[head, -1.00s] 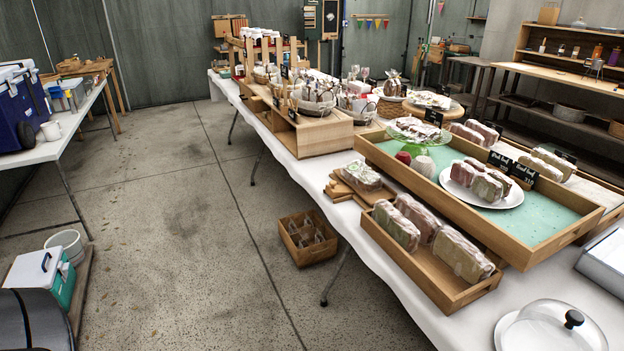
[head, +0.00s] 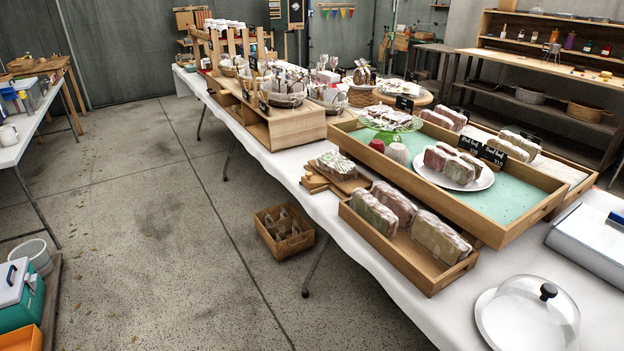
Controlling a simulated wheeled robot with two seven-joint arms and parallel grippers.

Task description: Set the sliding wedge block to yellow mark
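No yellow mark that I can make out shows in the head view. Some small wooden pieces (head: 313,183) lie on the white-covered table beside a wooden board (head: 345,182) that bears a wrapped loaf (head: 337,165). I cannot tell whether one of these pieces is the sliding wedge block. They are left of a wooden tray (head: 428,280) of wrapped loaves. Neither of my grippers is in view.
A long white-clothed table (head: 398,318) runs from the front right to the back. It bears a large green-lined tray (head: 520,205), a glass dome (head: 528,312) and a wooden shelf unit (head: 298,130). A wooden crate (head: 285,247) stands on the floor. Open floor (head: 165,225) lies left.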

